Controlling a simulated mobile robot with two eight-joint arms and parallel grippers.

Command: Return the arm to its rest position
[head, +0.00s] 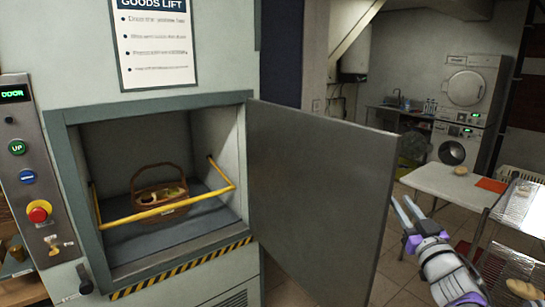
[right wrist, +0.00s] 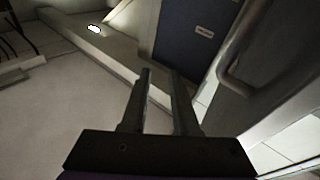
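My right gripper (head: 402,213) is raised in the room to the right of the open lift door (head: 320,190). In the right wrist view its two fingers (right wrist: 160,72) stand apart with nothing between them. It looks clear of the door in the head view. My left gripper is in neither view.
A control panel (head: 38,180) is at the left.

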